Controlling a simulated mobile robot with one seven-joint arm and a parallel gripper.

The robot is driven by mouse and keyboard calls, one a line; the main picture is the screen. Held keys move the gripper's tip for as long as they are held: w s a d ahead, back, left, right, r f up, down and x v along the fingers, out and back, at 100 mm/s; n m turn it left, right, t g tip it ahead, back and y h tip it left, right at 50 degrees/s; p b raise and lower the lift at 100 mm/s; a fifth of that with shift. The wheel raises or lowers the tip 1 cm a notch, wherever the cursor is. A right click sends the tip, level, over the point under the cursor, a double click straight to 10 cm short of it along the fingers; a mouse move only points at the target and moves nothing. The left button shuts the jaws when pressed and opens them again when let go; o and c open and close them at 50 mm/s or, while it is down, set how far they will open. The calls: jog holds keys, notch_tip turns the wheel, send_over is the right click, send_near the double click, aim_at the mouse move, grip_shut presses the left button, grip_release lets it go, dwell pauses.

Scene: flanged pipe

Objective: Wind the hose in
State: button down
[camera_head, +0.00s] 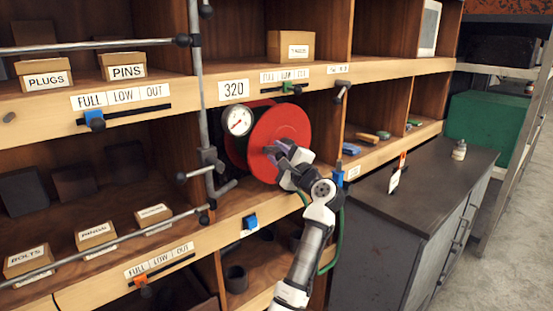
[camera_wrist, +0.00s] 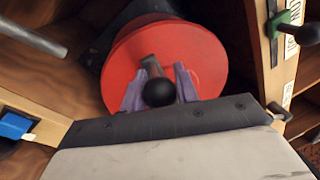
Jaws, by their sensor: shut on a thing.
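The red hose reel (camera_head: 280,128) stands in a shelf bay beside a round white gauge (camera_head: 238,120). In the wrist view the red disc (camera_wrist: 205,60) fills the middle. A crank with a black ball knob (camera_wrist: 158,92) sticks out from its face. My gripper (camera_head: 282,152) is at the lower front of the disc; its fingers (camera_wrist: 160,90) are on both sides of the knob, shut on the crank handle. A green hose (camera_head: 338,235) hangs down behind my arm below the reel. Where it meets the reel is hidden.
Grey pipes (camera_head: 196,90) with black knobs run along the shelf to the left. A blue slider (camera_head: 249,221) sits on the shelf edge below the reel. A dark-topped cabinet (camera_head: 440,180) with a small bottle (camera_head: 459,150) stands to the right.

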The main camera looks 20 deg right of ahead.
jog(key=shift+d+r+m, duration=0.1)
jog(key=shift+r+m, duration=0.25)
jog(key=shift+m, duration=0.05)
jog(key=c, duration=1.1)
grip_release()
jog(key=shift+o, duration=0.2)
jog(key=shift+s+d+f, duration=0.1)
jog(key=shift+s+f, duration=0.1)
jog(key=shift+s, duration=0.1)
jog(key=b+v, duration=0.5)
jog(key=v, duration=0.8)
jog(key=shift+s+r, duration=0.1)
jog(key=shift+r, duration=0.05)
